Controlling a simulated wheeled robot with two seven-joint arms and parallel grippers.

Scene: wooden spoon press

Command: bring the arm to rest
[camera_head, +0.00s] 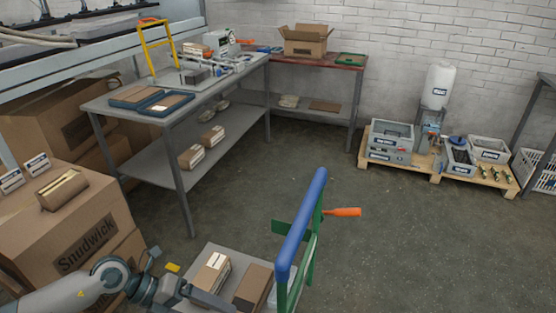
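My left arm comes in from the lower left, and its gripper (205,296) is at the bottom edge, by the left side of a cart with a blue handle (303,222). The gripper is seen from above and partly cut off by the frame edge, so I cannot tell whether it is open or shut. A brown box (212,273) on the cart is just beyond it. A small yellow piece (173,267) shows beside the wrist. My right gripper is not in view.
Stacked cartons (88,232) stand close to my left arm. A grey workbench (215,85) with blue trays (150,100) is behind. A pallet (440,165) with grey bins is at the right. An orange handle (342,212) sticks out from the cart. The floor between is clear.

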